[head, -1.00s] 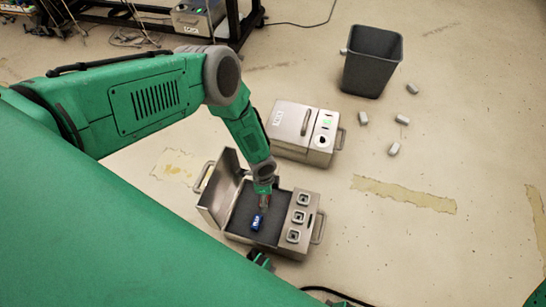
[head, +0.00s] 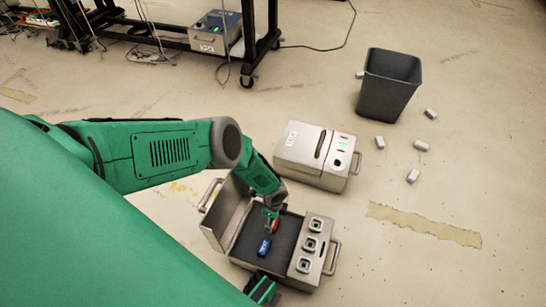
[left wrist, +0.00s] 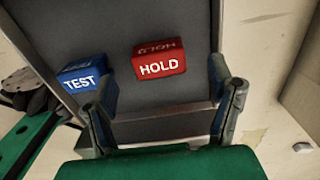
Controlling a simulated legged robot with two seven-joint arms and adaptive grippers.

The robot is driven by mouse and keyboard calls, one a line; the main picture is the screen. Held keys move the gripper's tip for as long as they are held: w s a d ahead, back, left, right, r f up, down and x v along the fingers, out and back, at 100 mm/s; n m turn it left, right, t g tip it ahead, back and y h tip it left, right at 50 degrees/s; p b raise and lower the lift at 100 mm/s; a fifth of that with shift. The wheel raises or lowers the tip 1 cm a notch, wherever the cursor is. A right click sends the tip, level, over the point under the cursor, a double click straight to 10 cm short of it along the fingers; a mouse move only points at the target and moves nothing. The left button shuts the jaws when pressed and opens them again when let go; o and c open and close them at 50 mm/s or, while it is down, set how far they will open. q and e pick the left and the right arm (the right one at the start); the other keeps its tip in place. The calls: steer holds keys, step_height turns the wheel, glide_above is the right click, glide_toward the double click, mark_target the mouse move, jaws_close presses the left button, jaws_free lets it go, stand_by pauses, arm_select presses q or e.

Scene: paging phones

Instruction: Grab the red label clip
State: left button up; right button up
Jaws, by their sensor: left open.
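The red label clip (left wrist: 159,60), a small block marked HOLD, lies on the dark lining of an open metal case. In the head view the red clip (head: 275,226) shows beside my left gripper's tip, partly covered. A blue clip marked TEST (left wrist: 85,75) lies to its left; the blue clip (head: 264,247) is also in the head view. My left gripper (head: 270,212) reaches down into the case. In the left wrist view the left gripper (left wrist: 162,80) is open, its fingers spread either side of the red clip, with nothing held.
The open case (head: 318,262) has a raised lid at left and several square sockets on its right side. A closed metal unit (head: 312,158) stands behind it. A dark bin (head: 388,85) and several small grey blocks lie farther right. Floor at right is mostly clear.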

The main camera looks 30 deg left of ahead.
mark_target(274, 223)
arm_select(q)
steer(key=f, duration=0.1)
steer(key=f+b, duration=0.1)
steer(key=f, duration=0.1)
steer(key=shift+s+d+f+b, duration=0.15)
steer(key=shift+d+b, duration=0.15)
steer(key=shift+b, duration=0.05)
steer(key=shift+f+b, duration=0.3)
steer(key=shift+f, duration=0.1)
steer(key=shift+a, duration=0.2)
steer(key=shift+c, duration=1.3)
steer(key=c, duration=0.6)
steer(key=shift+c, duration=0.9)
steer(key=shift+d, duration=0.15)
arm_select(e)
steer(key=f, duration=0.3)
steer(key=shift+d+f, duration=0.1)
steer(key=shift+d, duration=0.15)
arm_select(q)
steer(key=shift+r, duration=0.1)
